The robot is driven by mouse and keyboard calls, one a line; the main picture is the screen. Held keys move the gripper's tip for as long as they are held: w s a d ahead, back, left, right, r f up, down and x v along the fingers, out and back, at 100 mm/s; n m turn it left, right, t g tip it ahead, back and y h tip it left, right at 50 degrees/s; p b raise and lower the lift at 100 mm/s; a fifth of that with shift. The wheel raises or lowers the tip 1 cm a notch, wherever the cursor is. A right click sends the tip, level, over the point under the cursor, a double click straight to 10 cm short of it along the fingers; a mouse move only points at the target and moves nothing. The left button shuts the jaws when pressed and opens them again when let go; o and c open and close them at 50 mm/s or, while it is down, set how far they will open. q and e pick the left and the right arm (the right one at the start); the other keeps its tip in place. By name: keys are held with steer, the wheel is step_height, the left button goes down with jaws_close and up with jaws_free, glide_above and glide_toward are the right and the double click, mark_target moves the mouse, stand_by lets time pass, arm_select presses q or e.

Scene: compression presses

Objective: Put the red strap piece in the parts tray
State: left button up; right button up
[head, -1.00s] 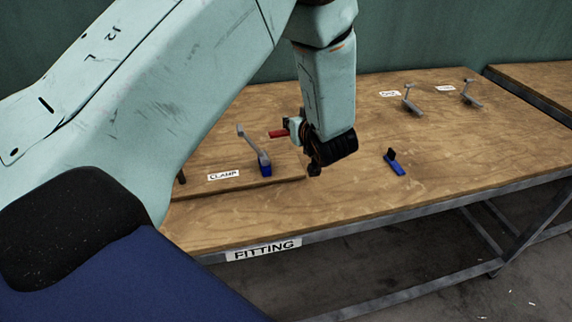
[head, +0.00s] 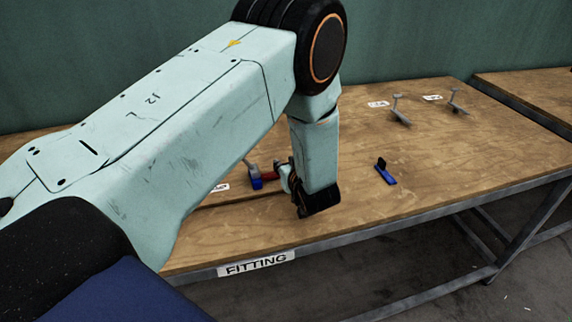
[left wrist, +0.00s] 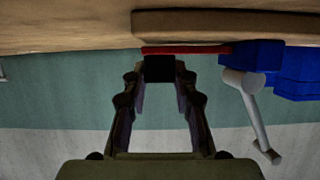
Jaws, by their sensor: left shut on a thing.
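The red strap piece (head: 269,176) shows as a short red bar beside the blue base of the clamp press. In the left wrist view the red strap (left wrist: 190,50) runs sideways, with a dark block at its left part between my fingertips. My left gripper (head: 285,178) points left in the head view; in the left wrist view its fingers (left wrist: 160,75) are shut on that dark block of the strap piece. The strap's right end meets the blue base (left wrist: 256,55) in the picture; I cannot tell if they touch. I see no parts tray. My right gripper is not in view.
The clamp press (head: 256,184) has a grey lever (left wrist: 250,108) close to my left gripper. A blue piece with a black block (head: 385,173) lies to the right. Two grey levers (head: 400,112) (head: 456,104) stand at the back. Bare wood (head: 440,150) lies between.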

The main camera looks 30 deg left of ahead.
arm_select(q)
steer(key=shift+f, duration=0.2)
steer(key=o, duration=0.9)
steer(key=shift+o, duration=0.2)
steer(key=shift+d+b, duration=0.1)
steer(key=shift+b, duration=0.25)
